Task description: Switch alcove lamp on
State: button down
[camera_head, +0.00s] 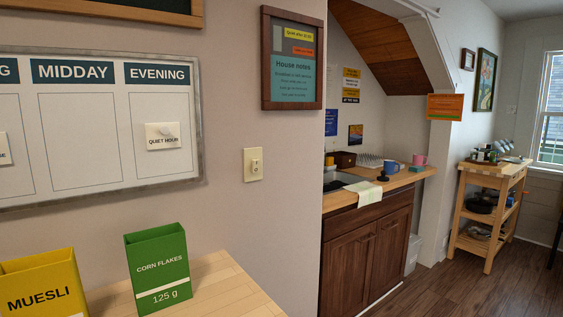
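A small cream switch plate (253,166) is fixed upright on the wall, right of the white board and below the framed notice. It has a small toggle in its middle; the picture is too small to tell its position. The alcove (352,110) under the stairs is to the right, with a sloping wooden underside above a counter. I cannot make out a lamp in it for certain. My gripper is not in view.
A wooden worktop (215,285) below the wall holds a green corn flakes box (158,268) and a yellow muesli box (42,288). The alcove counter (395,180) holds mugs and a towel. A wooden trolley (490,205) stands at right; the floor (450,285) before it is clear.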

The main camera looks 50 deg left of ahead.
aim_at(255, 163)
jog(key=u, duration=0.35)
jog(key=i, duration=0.85)
jog(key=u, duration=1.35)
jog(key=i, duration=0.7)
jog(key=u, duration=0.65)
